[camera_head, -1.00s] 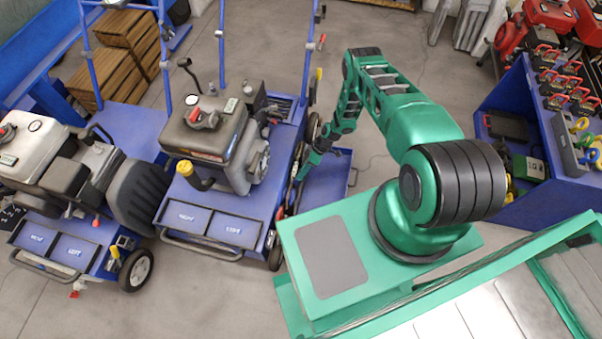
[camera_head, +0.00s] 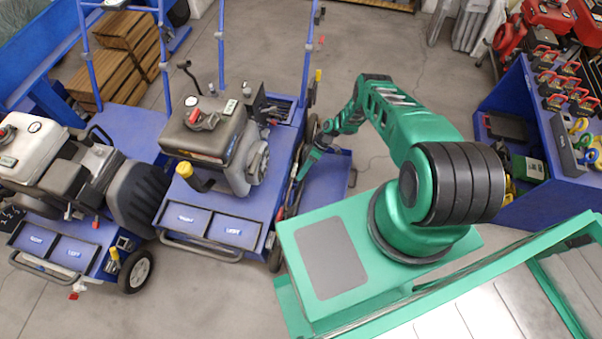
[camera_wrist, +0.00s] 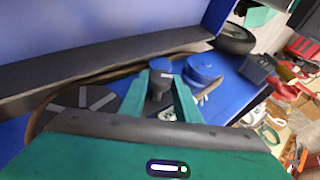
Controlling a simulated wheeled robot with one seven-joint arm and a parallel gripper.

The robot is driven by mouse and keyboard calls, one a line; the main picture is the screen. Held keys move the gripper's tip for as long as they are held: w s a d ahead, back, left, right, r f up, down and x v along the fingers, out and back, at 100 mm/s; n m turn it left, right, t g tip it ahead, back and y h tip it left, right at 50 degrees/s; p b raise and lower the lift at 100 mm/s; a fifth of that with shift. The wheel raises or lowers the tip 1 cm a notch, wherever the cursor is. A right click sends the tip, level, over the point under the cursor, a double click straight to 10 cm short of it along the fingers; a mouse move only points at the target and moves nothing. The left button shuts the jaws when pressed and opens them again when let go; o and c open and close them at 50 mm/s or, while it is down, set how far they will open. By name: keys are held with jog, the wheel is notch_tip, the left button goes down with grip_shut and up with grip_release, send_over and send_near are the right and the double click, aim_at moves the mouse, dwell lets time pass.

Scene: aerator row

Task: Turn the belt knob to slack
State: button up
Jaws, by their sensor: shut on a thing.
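A dark, round knob with a blue-grey top (camera_wrist: 160,66) stands between the green fingers of my gripper (camera_wrist: 162,79) in the wrist view. My gripper is shut on it, and the fingers hide part of its sides. I take this to be the belt knob; no slack mark is readable. A wider blue round part (camera_wrist: 205,66) sits just right of it. In the head view my gripper (camera_head: 302,172) reaches down at the right side of the middle blue machine (camera_head: 235,205), where the knob is hidden.
A long dark strip (camera_wrist: 90,68) and a brown belt-like band run beside the knob in the wrist view. A black wheel (camera_wrist: 234,40) is beyond. In the head view another machine (camera_head: 60,165) stands at left and a blue bench (camera_head: 545,140) at right. Grey floor is clear behind my arm.

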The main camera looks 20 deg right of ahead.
jog(key=shift+w+d, duration=0.45)
jog(key=o, duration=0.8)
jog(key=shift+o, duration=1.1)
jog(key=shift+s+a, duration=0.2)
jog(key=v, duration=1)
jog(key=shift+w+d+r, duration=0.2)
jog(key=shift+d, duration=0.15)
